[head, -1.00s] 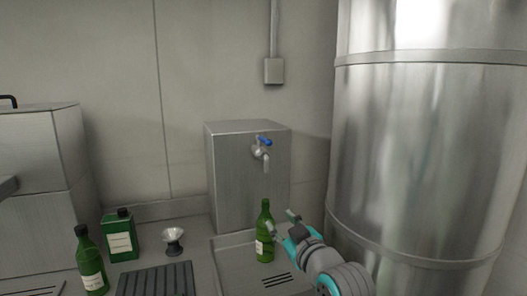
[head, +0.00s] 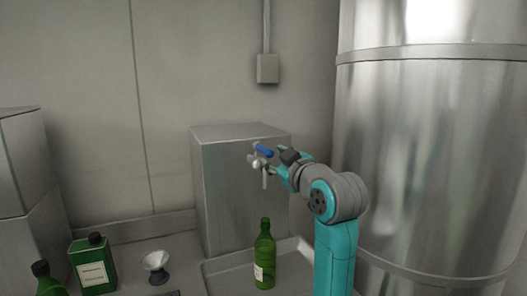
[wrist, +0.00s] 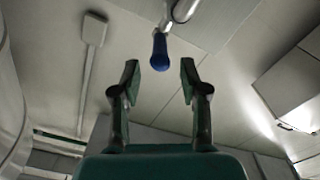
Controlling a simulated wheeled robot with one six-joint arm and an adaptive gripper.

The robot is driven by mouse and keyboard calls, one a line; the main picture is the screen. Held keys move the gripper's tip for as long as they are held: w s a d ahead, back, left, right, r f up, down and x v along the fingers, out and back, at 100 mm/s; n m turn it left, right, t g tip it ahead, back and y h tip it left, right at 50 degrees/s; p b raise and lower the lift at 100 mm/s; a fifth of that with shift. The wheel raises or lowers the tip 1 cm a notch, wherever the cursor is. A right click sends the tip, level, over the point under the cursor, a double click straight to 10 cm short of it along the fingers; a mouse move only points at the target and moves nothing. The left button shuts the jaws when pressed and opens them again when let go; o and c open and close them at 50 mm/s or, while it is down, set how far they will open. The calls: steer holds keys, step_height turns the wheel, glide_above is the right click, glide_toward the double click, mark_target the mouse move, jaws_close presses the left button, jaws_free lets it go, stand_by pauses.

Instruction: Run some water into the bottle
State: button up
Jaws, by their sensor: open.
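The green bottle (head: 265,262) with a pale label stands upright in the shallow metal tray (head: 222,263), below the tap's spout (head: 264,181). The tap has a blue lever (head: 264,150) and sits on the front of a steel box (head: 222,190). My gripper (head: 277,161) is open and empty, just right of the tap at lever height. In the wrist view the blue lever (wrist: 159,52) lies ahead of the gap between the open fingers (wrist: 159,78), with no visible contact. I see no water stream.
A large steel tank (head: 430,140) stands close on the right. A green labelled can (head: 93,266), a small funnel (head: 156,265) and another dark green bottle (head: 48,283) stand on the left. A wall box (head: 267,68) hangs above.

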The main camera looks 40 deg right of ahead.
mark_target(264, 148)
steer(key=x, duration=0.7)
steer(key=shift+f, duration=0.1)
jaws_close()
